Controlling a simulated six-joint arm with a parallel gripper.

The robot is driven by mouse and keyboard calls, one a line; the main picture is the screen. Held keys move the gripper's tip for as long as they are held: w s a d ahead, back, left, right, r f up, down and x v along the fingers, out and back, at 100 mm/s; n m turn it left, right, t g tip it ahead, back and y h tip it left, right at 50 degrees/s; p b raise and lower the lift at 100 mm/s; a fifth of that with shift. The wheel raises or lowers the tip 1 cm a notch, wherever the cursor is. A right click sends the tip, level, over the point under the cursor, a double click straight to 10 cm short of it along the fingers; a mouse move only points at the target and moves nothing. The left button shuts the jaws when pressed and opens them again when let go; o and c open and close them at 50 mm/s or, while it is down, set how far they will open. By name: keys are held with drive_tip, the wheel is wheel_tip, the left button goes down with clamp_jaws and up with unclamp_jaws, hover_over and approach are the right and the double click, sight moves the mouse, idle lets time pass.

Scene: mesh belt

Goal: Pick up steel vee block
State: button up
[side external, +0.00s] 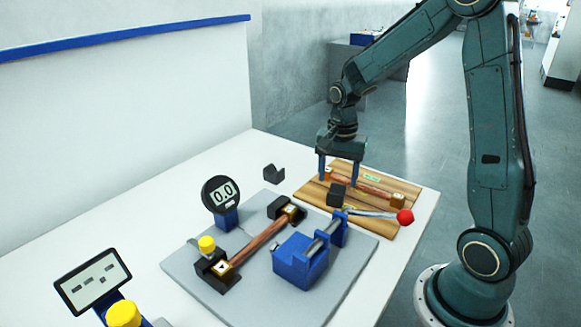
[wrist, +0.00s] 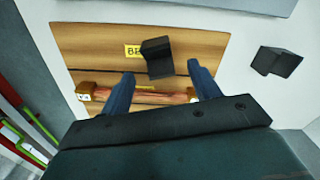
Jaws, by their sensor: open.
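Two dark vee-shaped blocks are in view; I cannot tell which one the task names. One dark block (side external: 337,195) sits on the wooden board (side external: 379,222); in the wrist view this block (wrist: 157,56) shows between and just beyond my fingertips. The other dark block (side external: 274,173) lies on the white table left of the board; it also shows at the right of the wrist view (wrist: 277,61). My gripper (side external: 339,181) is open, pointing down over the board near the first block. In the wrist view my gripper (wrist: 160,71) has nothing clamped between its fingers.
A copper rod (side external: 370,186) with end blocks lies on the board beside the gripper. A red-knobbed lever (side external: 404,217) reaches over the board. A grey plate (side external: 196,266) carries a dial gauge (side external: 222,194), another copper rod (side external: 259,237) and a blue vise (side external: 300,259).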

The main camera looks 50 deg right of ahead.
sight(337, 191)
drive_tip(key=shift+s+f, duration=0.1)
drive_tip(key=shift+f, duration=2.5)
clamp_jaws()
drive_tip(key=shift+r, duration=0.2)
wheel_tip(337, 191, up, 20)
drive_tip(key=shift+f, duration=0.15)
